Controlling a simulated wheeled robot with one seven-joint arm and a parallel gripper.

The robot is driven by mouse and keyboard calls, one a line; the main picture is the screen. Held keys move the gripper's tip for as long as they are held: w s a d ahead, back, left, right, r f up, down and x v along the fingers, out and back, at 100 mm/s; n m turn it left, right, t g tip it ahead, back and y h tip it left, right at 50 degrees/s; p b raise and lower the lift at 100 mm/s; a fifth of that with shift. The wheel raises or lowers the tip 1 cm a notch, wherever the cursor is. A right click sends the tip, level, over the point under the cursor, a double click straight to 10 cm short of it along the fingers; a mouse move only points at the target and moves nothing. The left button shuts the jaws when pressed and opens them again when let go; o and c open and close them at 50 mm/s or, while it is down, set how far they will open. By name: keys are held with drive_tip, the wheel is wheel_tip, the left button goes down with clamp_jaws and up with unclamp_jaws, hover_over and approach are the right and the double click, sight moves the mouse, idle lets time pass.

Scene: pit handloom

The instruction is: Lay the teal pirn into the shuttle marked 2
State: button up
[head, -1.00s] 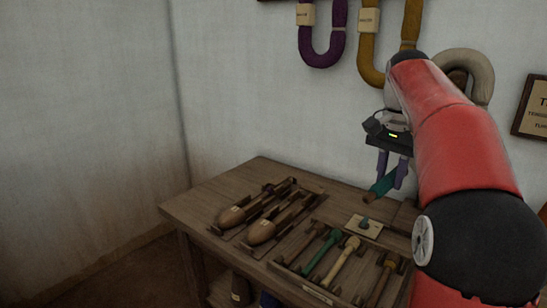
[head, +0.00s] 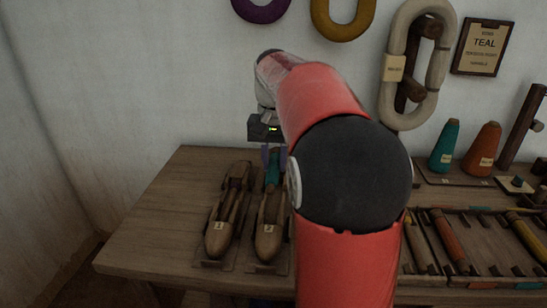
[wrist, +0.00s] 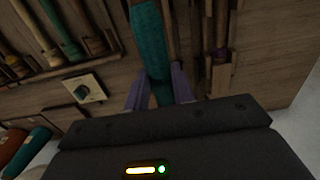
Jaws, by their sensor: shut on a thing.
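My gripper (head: 272,156) is shut on the teal pirn (head: 272,170), which also shows between the fingers in the wrist view (wrist: 151,42). In the head view the pirn is over the far end of the right-hand wooden shuttle (head: 269,240), whose small tag seems to read 2. In the wrist view wooden shuttle sides run beside the pirn. I cannot tell whether it touches the shuttle or hangs just above it. The left-hand shuttle (head: 219,238) lies parallel beside it, with something purple in it (wrist: 221,28). My arm hides part of the table right of the shuttles.
A tray of several pirns (head: 450,240) lies right of my arm. Behind it stand a teal cone (head: 444,147) and an orange cone (head: 484,150). A card with a teal knob (wrist: 82,88) is left of the pirn in the wrist view. The table's left part (head: 150,225) is clear.

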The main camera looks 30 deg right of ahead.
drive_tip(key=shift+f+b, duration=2.9)
drive_tip(key=shift+f, duration=0.7)
drive_tip(key=o, duration=1.1)
drive_tip(key=shift+c, duration=0.2)
wheel_tip(320, 180, up, 8)
drive_tip(key=p, duration=0.8)
drive_tip(key=shift+r, duration=0.1)
